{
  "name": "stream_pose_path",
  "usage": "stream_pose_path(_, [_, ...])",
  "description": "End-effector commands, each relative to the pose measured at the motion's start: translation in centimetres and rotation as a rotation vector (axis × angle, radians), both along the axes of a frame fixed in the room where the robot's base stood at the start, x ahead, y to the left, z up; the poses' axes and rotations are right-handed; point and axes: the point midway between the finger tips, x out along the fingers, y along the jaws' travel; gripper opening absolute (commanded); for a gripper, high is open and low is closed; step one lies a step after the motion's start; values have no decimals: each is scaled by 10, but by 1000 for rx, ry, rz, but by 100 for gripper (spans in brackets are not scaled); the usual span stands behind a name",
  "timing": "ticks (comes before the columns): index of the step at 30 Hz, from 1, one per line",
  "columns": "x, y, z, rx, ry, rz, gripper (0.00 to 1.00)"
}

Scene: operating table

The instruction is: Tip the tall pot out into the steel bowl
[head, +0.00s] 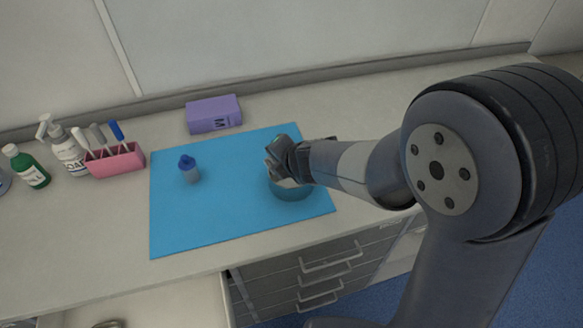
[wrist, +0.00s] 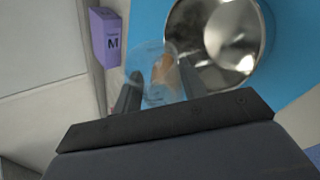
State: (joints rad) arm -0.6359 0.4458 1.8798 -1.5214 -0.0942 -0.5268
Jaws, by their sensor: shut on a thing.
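The steel bowl (wrist: 240,50) shows shiny and open in the wrist view. In the head view the bowl (head: 291,193) is on the blue mat, partly hidden by my gripper. My gripper (wrist: 158,82) is shut on a clear, see-through pot (wrist: 148,62), with one finger on each side. An orange-brown thing (wrist: 164,70) shows in or through the pot. The pot overlaps the bowl's left edge in the wrist view; I cannot tell its exact tilt or height. In the head view my gripper (head: 280,162) is over the bowl and mostly hides the pot.
A blue-capped bottle (head: 188,170) stands on the blue mat (head: 215,220), left of the bowl. A purple box (head: 213,114) is behind the mat. A pink holder with pens (head: 117,160), a soap bottle (head: 66,150) and a green bottle (head: 30,168) stand left. An open drawer (head: 165,303) is below.

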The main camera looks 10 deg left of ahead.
Motion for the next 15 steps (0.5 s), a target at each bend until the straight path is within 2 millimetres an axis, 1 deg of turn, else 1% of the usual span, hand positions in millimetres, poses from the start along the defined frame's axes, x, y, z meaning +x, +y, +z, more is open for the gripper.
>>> stream_pose_path(15, [0, 0, 3, 52, 45, 0, 17])
